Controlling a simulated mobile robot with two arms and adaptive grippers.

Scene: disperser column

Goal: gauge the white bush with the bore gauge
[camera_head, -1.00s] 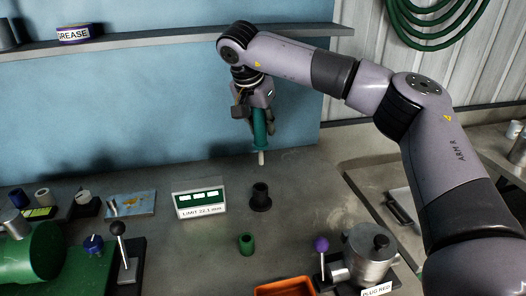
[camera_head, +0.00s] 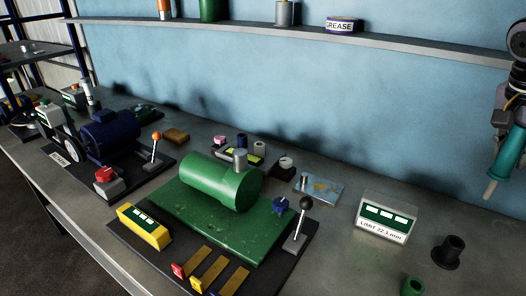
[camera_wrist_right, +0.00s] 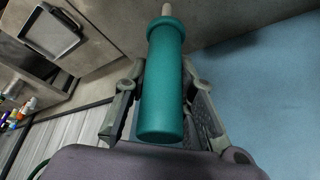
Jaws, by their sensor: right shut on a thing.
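My right gripper (camera_head: 506,118) is at the right edge of the head view, shut on the bore gauge (camera_head: 505,150), a teal handle with a pale tip pointing down. In the right wrist view the gauge (camera_wrist_right: 163,85) sits between the fingers of the right gripper (camera_wrist_right: 163,80). It is held in the air, apart from the bench. A small pale bush (camera_head: 259,147) stands among several bushes behind the green machine; another pale ring (camera_head: 286,162) sits on a dark block nearby. I cannot tell surely which is the white bush. The readout box (camera_head: 386,216) reads "LIMIT 22.1 mm". My left gripper is not in view.
The green machine (camera_head: 215,182) with levers fills the middle of the bench. A black flanged bush (camera_head: 449,250) and a green bush (camera_head: 413,287) stand at the front right. A blue plate (camera_head: 320,188) lies beside the bushes. A shelf (camera_head: 400,44) runs along the back wall.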

